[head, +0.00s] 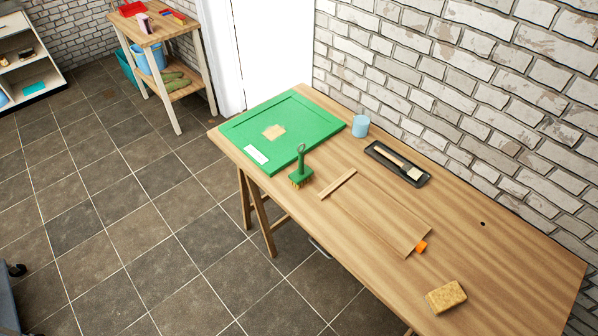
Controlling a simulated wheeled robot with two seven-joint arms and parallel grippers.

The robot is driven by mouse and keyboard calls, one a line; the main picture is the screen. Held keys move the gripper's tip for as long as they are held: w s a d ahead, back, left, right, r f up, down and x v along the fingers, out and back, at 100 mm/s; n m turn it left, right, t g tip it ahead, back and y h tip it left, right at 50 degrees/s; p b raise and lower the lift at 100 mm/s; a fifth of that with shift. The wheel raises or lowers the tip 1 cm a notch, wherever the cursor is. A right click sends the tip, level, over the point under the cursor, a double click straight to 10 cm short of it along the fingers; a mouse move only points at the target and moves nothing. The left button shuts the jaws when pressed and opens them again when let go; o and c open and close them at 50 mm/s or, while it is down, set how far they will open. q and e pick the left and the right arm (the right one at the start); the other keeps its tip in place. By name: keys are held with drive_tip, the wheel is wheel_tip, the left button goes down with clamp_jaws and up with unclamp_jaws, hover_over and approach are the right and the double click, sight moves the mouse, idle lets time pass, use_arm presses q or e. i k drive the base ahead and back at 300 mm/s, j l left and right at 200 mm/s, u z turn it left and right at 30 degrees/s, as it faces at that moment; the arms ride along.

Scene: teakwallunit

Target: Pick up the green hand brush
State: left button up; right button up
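The green hand brush (301,175) stands on the wooden table (480,255) near its front edge. Its bristles are down and its handle points up, with a grey loop at the top. It is at the near corner of a green board (310,125); I cannot tell whether the two touch. Neither of my grippers is in the head view.
A light blue cup (360,126), a black tray (418,175) with a paintbrush, a wooden panel (375,215), an orange block (421,247) and a sponge (446,296) are on the table. A brick wall runs behind it. Tiled floor lies open at left.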

sight(301, 176)
drive_tip(key=k+l+u, duration=0.1)
drive_tip(key=u, duration=0.3)
drive_tip(key=k+l+u, duration=0.2)
drive_tip(key=u, duration=0.15)
drive_tip(key=l, duration=0.1)
